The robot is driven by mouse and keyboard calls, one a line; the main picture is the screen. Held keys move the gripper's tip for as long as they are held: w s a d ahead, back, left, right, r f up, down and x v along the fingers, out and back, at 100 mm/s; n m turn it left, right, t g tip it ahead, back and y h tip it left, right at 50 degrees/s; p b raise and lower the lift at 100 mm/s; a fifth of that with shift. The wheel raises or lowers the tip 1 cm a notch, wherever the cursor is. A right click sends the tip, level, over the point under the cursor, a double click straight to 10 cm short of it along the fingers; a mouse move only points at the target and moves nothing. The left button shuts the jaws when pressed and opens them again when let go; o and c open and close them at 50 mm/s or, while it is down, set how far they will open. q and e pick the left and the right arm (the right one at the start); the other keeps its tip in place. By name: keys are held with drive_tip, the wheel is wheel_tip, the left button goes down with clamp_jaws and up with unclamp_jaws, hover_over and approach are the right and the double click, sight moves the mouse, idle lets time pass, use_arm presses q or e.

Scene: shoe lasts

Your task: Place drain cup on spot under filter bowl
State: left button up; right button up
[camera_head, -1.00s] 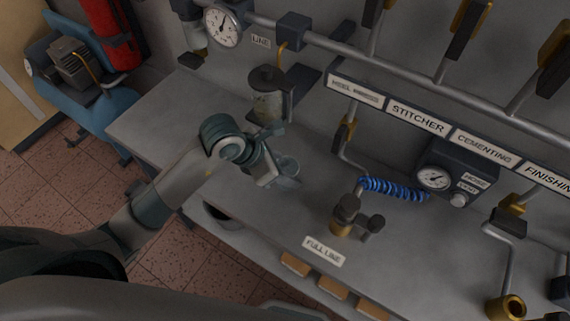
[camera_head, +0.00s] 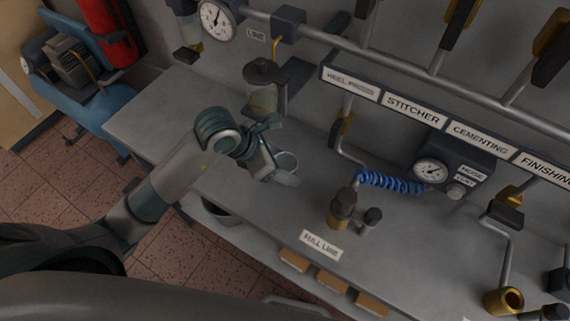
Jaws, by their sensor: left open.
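The filter bowl (camera_head: 263,97) is a cloudy cylinder under a dark cap, hanging from the pipework above the back of the grey bench. A small grey cup (camera_head: 288,160), which looks like the drain cup, stands on the bench in front of and a little right of the bowl. My left gripper (camera_head: 276,152) is open and low over the bench, right at the cup. Its fingers hide part of the cup, and I cannot tell whether they touch it. The spot under the bowl is not clearly visible. My right gripper is not recognisable in view.
A brass and dark fitting (camera_head: 341,208) and a blue coiled hose (camera_head: 390,182) are right of the gripper. A pressure gauge (camera_head: 217,20) and pipe run along the back. The bench (camera_head: 150,112) is clear on the left.

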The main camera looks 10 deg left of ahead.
use_arm(q)
drive_tip(key=shift+s+a+r+b, duration=0.1)
drive_tip(key=shift+s+a+b, duration=0.1)
drive_tip(key=shift+a+b, duration=0.1)
drive_tip(key=s+a+b, duration=0.1)
drive_tip(key=s+a, duration=0.1)
drive_tip(key=s+a+b, duration=0.1)
drive_tip(key=s+a, duration=0.1)
drive_tip(key=a, duration=0.1)
drive_tip(key=s+a+b, duration=0.1)
drive_tip(key=s+a, duration=0.1)
drive_tip(key=a, duration=0.1)
drive_tip(key=shift+s+a, duration=0.2)
drive_tip(key=shift+s, duration=0.1)
drive_tip(key=shift+s+a+r, duration=0.1)
drive_tip(key=shift+s+a, duration=0.2)
drive_tip(key=shift+a, duration=0.05)
drive_tip(key=shift+o, duration=0.2)
